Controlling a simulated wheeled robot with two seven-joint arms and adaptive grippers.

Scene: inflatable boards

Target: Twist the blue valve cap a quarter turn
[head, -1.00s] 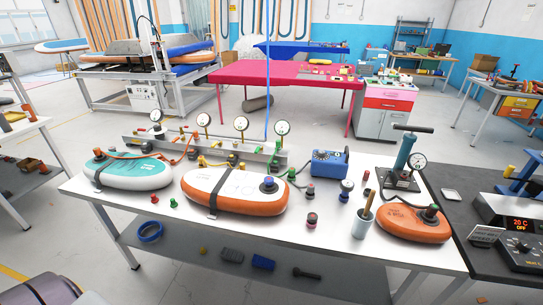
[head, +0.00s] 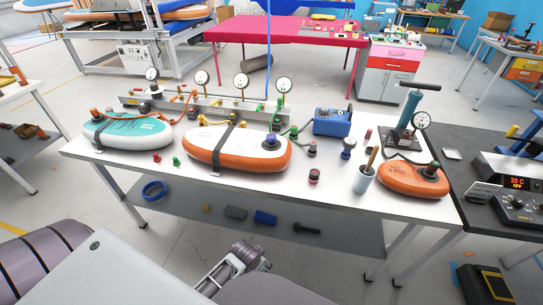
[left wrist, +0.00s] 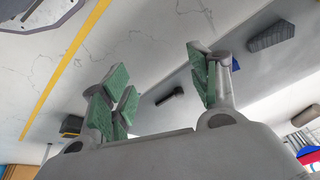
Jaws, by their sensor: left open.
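A blue valve cap (head: 271,138) sits upright on the right end of the white-and-orange inflatable board (head: 225,160), which lies strapped on the white workbench. A separate small fitting with a blue band (head: 348,146) stands further right on the bench. My left gripper (head: 232,266) is low in front of the bench, well apart from the cap and below the bench top. In the left wrist view its green-padded fingers (left wrist: 160,82) are spread, with nothing between them. The cap is not visible in the left wrist view. My right gripper is not in view.
A teal-and-white board (head: 125,133) lies left and an orange board (head: 412,179) right. A gauge manifold (head: 150,102) runs behind with hoses. A cup (head: 364,180) stands near the front edge. The bench's lower shelf (head: 335,238) holds several loose items.

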